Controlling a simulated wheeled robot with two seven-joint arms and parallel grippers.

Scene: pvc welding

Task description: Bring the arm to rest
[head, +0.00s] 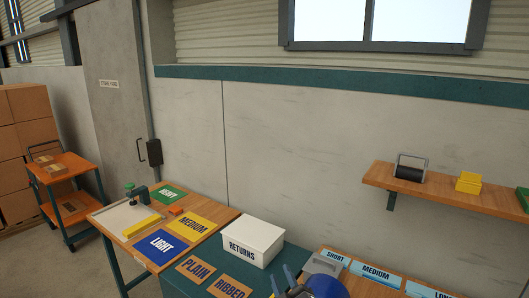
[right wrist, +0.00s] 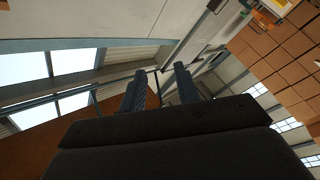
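My right gripper (head: 283,281) shows at the bottom edge of the head view, in front of the work tables. In the right wrist view, the two dark fingers of my right gripper (right wrist: 160,82) stand apart with nothing between them. That view is strongly tilted and shows walls, windows and stacked cartons beyond the fingers. My left gripper is not in view.
A white RETURNS box (head: 252,243) stands on the green table near my right gripper. Labelled mats, such as the blue LIGHT mat (head: 161,243), lie on the left table. An orange cart (head: 68,167) stands far left. A wooden shelf (head: 440,194) is on the right wall.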

